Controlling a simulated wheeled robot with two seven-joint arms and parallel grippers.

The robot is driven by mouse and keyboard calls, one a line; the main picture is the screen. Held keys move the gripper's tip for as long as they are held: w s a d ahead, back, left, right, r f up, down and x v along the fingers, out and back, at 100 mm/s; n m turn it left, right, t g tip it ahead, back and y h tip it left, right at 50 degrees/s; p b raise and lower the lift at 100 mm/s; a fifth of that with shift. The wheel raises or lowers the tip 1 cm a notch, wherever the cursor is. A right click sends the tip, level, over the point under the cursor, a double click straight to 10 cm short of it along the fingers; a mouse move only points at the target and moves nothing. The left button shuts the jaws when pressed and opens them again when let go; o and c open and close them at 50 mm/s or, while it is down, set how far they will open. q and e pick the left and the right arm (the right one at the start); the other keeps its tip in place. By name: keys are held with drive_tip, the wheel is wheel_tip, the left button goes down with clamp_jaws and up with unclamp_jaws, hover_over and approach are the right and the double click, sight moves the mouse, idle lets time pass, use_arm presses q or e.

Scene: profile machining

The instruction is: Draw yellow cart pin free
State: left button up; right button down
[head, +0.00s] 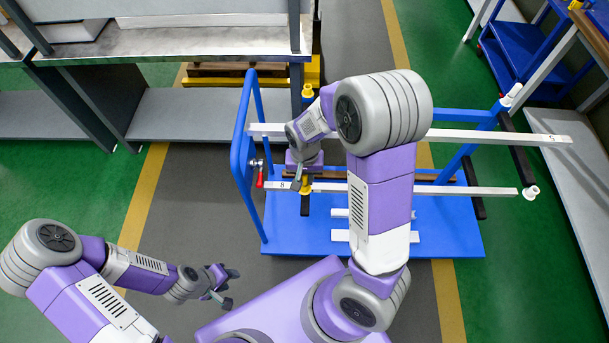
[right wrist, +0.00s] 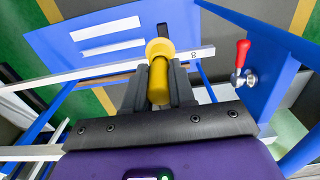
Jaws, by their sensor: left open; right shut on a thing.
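The blue cart (head: 455,243) stands ahead with long white profiles across its black arms. One yellow pin (head: 305,182) is at the near black arm, by the left end of the profile marked 8 (head: 440,190). My right gripper (head: 302,178) reaches down over it. In the right wrist view the yellow pin (right wrist: 158,75) sits between the fingers of my right gripper (right wrist: 159,85), shut on it. Whether the pin is still seated cannot be told. A second yellow pin (head: 307,92) stands at the far black arm. My left gripper (head: 224,287) is open and empty, left of the cart.
A red-handled lever (head: 260,178) is on the cart's left frame, close to my right gripper; it also shows in the right wrist view (right wrist: 241,57). White pins (head: 531,192) are at the cart's right. A metal-topped bench (head: 180,45) stands at the back left. Floor left of the cart is clear.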

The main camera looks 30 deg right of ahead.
drive_tip(key=shift+r+p, duration=1)
drive_tip(key=shift+r, duration=0.25)
drive_tip(key=shift+r+p, duration=0.55)
drive_tip(key=shift+p, duration=0.05)
wheel_tip(320, 180, up, 4)
drive_tip(key=p, duration=0.4)
